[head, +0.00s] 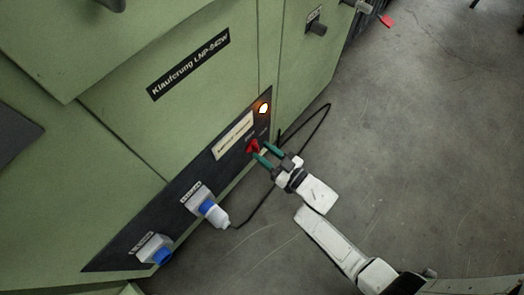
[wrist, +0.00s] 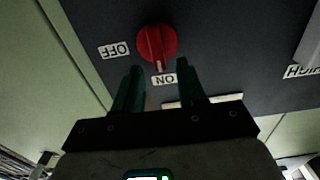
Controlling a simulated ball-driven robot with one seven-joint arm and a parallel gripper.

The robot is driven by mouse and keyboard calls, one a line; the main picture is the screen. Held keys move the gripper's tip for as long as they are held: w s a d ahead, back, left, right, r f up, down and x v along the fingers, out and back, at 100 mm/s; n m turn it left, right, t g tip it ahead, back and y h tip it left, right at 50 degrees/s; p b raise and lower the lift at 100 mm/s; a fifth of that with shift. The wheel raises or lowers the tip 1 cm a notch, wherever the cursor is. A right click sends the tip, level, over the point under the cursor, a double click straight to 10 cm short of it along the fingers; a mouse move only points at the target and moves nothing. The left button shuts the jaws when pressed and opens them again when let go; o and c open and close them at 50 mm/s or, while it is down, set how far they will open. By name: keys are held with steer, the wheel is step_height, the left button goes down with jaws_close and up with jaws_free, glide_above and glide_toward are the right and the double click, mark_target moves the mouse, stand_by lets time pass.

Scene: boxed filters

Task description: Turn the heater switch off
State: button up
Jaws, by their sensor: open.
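The heater switch is a red rotary knob (head: 252,146) on a dark panel (head: 225,158) of the green cabinet. In the wrist view the red knob (wrist: 157,43) has its white mark pointing at the ON label (wrist: 164,80). The OFF label (wrist: 114,50) is to the left of the knob, upside down in this view. My gripper (head: 263,155) is open, with its green fingers pointing at the knob. In the wrist view the fingers (wrist: 160,80) are spread either side of the ON label, just short of the knob. Nothing is between them.
An orange lamp (head: 263,108) glows above the knob. A blue and white plug (head: 213,213) with a black cable sits in a socket at lower left. Another blue socket (head: 158,254) is further left. A black handle (head: 317,28) is on the cabinet. Grey floor (head: 430,150) at right is open.

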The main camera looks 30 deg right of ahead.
steer(key=shift+x, duration=0.8)
jaws_close()
